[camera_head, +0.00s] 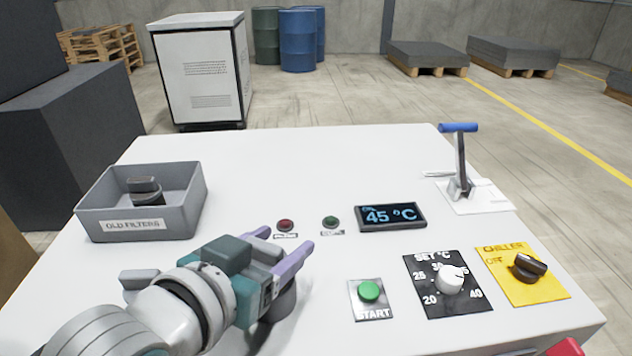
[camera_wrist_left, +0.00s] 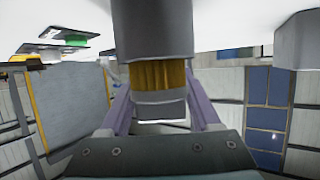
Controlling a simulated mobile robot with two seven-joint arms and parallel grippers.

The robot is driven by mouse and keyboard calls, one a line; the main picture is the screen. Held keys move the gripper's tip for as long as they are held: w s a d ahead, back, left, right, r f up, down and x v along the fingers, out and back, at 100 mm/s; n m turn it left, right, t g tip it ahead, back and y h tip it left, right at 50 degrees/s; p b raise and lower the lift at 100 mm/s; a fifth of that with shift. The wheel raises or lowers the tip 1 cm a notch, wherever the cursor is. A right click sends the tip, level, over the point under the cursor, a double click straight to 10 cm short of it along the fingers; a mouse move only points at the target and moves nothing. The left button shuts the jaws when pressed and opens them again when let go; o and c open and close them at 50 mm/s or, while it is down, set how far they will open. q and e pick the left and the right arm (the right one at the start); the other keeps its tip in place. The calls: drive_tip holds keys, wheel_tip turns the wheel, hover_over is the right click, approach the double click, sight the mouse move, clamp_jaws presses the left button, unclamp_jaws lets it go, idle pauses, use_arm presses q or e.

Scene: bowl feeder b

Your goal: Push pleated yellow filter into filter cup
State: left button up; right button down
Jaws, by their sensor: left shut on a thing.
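The pleated yellow filter (camera_wrist_left: 158,75) shows in the left wrist view as a short yellow band above a grey end cap (camera_wrist_left: 160,104). Its other end is inside the grey filter cup (camera_wrist_left: 152,30), so it is partly in the cup and lined up with it. That view is upside down, with the white table along its top. My left gripper (camera_head: 282,248) is shut on the filter, with its purple fingers either side of the end cap. In the head view the cup (camera_head: 282,303) is mostly hidden behind my gripper, and the yellow filter is hidden. My right gripper is not in view.
A grey old-filters bin (camera_head: 98,222) with a dark used filter (camera_head: 146,190) stands at left. Right are a temperature display (camera_head: 391,216), green start button (camera_head: 369,291), set dial (camera_head: 450,280), chiller switch (camera_head: 528,266) and blue-handled lever (camera_head: 459,160). The table's far middle is clear.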

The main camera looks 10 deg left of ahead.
use_arm(q)
drive_tip(key=shift+f+b, duration=0.3)
drive_tip(key=shift+f, duration=0.7)
idle(2.7)
drive_tip(key=shift+s+f, duration=0.1)
drive_tip(key=shift+f, duration=0.15)
idle(0.4)
drive_tip(key=shift+r, duration=0.1)
idle(1.1)
drive_tip(key=shift+r+p, duration=0.1)
drive_tip(key=shift+p, duration=0.7)
idle(1.6)
